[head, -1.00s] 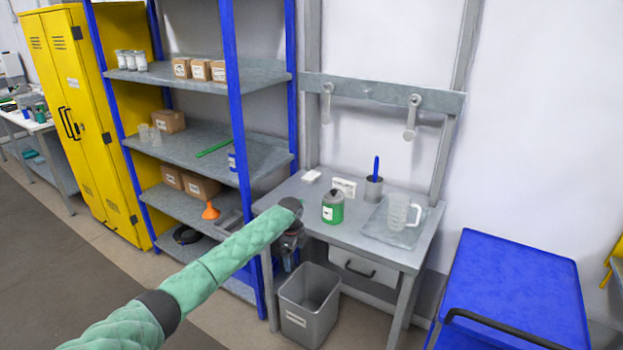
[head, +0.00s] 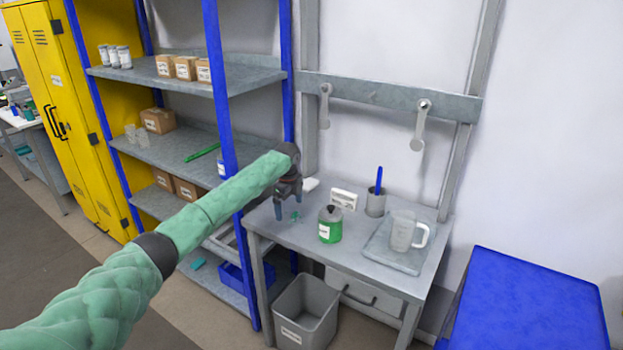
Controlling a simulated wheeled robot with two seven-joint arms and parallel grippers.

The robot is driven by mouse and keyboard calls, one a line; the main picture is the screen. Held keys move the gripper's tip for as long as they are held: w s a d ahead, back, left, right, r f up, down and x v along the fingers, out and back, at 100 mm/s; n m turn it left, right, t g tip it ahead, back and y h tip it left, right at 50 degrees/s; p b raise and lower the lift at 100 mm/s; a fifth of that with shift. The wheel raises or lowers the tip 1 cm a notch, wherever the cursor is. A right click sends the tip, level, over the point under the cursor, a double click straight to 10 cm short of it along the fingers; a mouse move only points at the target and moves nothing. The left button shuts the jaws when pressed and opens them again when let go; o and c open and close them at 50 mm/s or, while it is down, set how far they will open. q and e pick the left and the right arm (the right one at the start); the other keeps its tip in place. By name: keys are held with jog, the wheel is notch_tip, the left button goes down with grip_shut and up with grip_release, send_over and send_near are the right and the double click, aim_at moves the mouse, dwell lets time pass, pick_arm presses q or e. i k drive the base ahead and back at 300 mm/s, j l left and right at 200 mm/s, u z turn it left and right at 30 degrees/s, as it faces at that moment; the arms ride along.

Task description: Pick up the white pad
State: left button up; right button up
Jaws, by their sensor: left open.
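The white pad (head: 310,184) lies flat at the back left of the grey workbench (head: 290,232). It is small, and its left part is hidden behind my left gripper. My left gripper (head: 288,203) is open and empty, with its fingers pointing down over the bench's left end. In the picture it is just left of and in front of the pad; I cannot tell whether they touch. My right gripper is not in view.
On the bench are a white labelled card (head: 343,199), a green-and-grey canister (head: 330,224), a grey cup with a blue stick (head: 376,203) and a clear jug (head: 403,232) on a tray. A blue-posted shelf (head: 175,145) stands left. A grey bin (head: 303,312) is below.

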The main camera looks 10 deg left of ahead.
aim_at(310, 184)
jog(key=i, duration=0.95)
